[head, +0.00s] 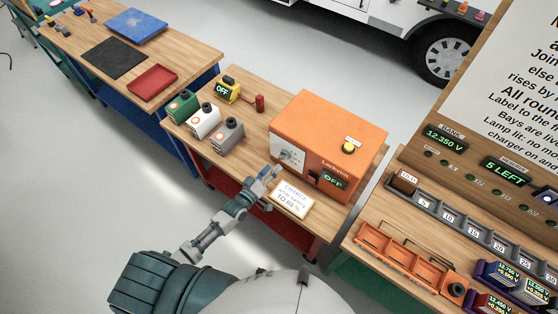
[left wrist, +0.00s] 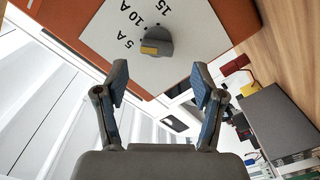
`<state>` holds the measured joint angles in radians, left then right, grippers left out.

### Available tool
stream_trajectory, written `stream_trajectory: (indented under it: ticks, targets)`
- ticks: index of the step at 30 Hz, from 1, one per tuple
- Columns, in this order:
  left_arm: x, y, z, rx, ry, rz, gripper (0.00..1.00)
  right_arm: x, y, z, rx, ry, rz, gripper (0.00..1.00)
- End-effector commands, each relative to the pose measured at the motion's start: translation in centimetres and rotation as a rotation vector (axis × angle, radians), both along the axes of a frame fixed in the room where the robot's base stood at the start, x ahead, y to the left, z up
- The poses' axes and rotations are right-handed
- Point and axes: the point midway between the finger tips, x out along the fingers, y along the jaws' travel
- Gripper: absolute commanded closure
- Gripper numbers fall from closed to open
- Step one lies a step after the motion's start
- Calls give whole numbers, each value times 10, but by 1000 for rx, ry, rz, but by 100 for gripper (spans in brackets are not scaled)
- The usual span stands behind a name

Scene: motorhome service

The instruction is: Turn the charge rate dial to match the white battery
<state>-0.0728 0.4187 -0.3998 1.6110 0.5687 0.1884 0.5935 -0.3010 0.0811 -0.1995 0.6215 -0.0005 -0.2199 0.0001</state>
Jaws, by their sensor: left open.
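The orange charger (head: 325,135) stands on the wooden bench. Its dial (head: 291,157) sits on a pale plate on the front face. In the left wrist view the grey dial (left wrist: 157,40) has a yellow mark at its lower left, near the 5 A label; 10 A and 15 also show. The white battery (head: 203,121) stands between a green and a grey one. A card (head: 290,198) reads "CHARGE white battery TO 80 %". My left gripper (head: 268,174) is open and empty in front of the dial, its fingers (left wrist: 159,78) apart and not touching it. My right gripper is not in view.
The charger display (head: 333,181) reads OFF, with a yellow button (head: 348,147) on top. A yellow device (head: 228,90) also reads OFF. A red cylinder (head: 259,103) stands behind the batteries. An orange tray (head: 410,258) lies on the right bench.

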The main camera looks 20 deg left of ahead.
Motion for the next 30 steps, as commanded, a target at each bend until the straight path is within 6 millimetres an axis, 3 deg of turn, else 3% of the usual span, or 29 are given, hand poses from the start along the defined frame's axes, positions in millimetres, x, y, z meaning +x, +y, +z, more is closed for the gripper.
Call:
stream_trajectory:
  ticks: [3, 9, 22, 25, 30]
  targets:
    - [-25, 9, -2, 1, 3, -1, 31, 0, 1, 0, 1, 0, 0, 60]
    - [-50, 18, -2, 0, 4, -1, 31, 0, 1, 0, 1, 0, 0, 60]
    - [-55, 20, -2, 0, 2, 1, 31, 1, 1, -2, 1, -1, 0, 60]
    - [-60, 22, -8, 1, -2, 7, 31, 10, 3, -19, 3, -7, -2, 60]
    - [-78, 29, -15, 31, -17, 17, 31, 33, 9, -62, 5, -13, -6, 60]
